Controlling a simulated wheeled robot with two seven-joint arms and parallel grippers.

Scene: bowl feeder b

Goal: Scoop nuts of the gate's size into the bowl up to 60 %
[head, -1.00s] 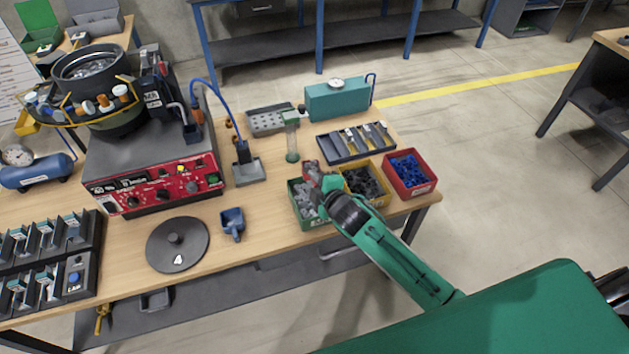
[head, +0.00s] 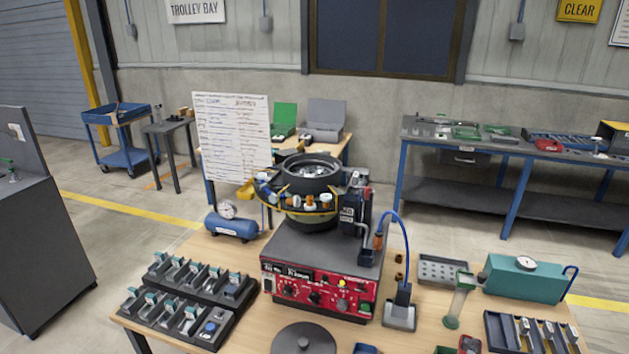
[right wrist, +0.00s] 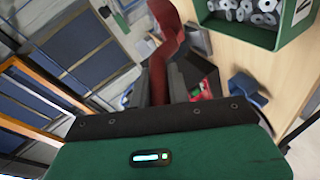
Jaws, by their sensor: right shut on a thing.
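The feeder bowl (head: 311,188) is a dark round bowl on the feeder base, with some shiny pieces inside; how full it is I cannot tell. The green bin (right wrist: 262,37) of grey nuts (right wrist: 240,12) lies at the upper right in the right wrist view. My right gripper (right wrist: 163,85) is shut on a red scoop (right wrist: 166,40), which reaches up from between the fingers beside the green bin. Its far end is cut off, so its load is hidden. In the head view only a red piece, likely the scoop (head: 469,343), shows at the bottom edge. My left gripper is out of view.
The red control panel (head: 317,291) fronts the feeder. A dark lid (head: 304,340) lies before it, and a blue cup (right wrist: 246,86) is nearby. A slotted rack (head: 215,310) stands left, a teal gauge box (head: 523,279) right, and a blue-hosed stand (head: 399,312) between.

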